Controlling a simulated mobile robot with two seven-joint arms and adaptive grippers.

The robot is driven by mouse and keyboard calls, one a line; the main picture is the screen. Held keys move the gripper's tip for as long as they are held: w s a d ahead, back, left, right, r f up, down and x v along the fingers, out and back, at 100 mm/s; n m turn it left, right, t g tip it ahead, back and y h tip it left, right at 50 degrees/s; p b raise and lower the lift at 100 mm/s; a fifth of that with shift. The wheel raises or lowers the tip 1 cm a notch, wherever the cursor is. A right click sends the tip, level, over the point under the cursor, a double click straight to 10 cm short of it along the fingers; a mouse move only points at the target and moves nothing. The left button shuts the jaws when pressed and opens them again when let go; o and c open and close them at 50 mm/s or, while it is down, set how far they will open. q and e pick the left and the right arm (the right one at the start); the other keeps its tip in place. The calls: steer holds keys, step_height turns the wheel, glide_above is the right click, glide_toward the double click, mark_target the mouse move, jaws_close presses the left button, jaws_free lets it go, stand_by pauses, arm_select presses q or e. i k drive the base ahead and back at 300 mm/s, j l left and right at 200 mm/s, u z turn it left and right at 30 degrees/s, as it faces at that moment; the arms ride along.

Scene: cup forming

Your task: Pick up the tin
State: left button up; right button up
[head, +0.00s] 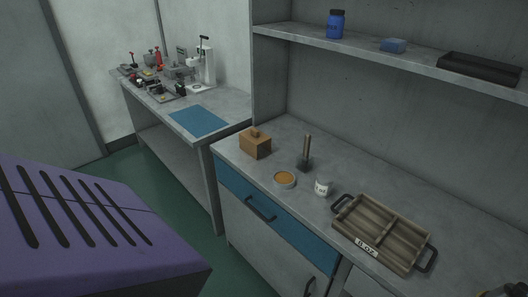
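A shallow round tin (285,179) with a pale grey rim and an orange-brown filling stands upright on the grey counter, near its front edge. A small white cup or pot (323,187) with dark marks on it stands just to its right, apart from it. I cannot tell for sure which of the two is called the tin; the shallow round one looks most like it. Neither of my grippers can be made out in the head view, and nothing is touching the tin.
A wooden box with a knob (256,144), a wood-handled tool (306,153) and a divided wooden tray (383,231) stand around the tin. A shelf (390,56) hangs above. A side bench (226,103) holds a blue mat (199,120) and several tools.

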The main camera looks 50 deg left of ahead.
mark_target(324, 180)
steer(key=i+j+u, duration=0.15)
steer(key=i+u, duration=0.15)
steer(key=u, duration=0.15)
steer(key=i+u, duration=0.3)
steer(key=u, duration=0.2)
steer(key=k+j+z, duration=0.35)
steer(key=j, duration=0.45)
steer(key=k+j+z, duration=0.3)
steer(key=k+j, duration=0.2)
steer(key=j, duration=0.2)
steer(key=k+j+z, duration=0.35)
steer(key=k+j, duration=0.2)
steer(key=j, duration=0.05)
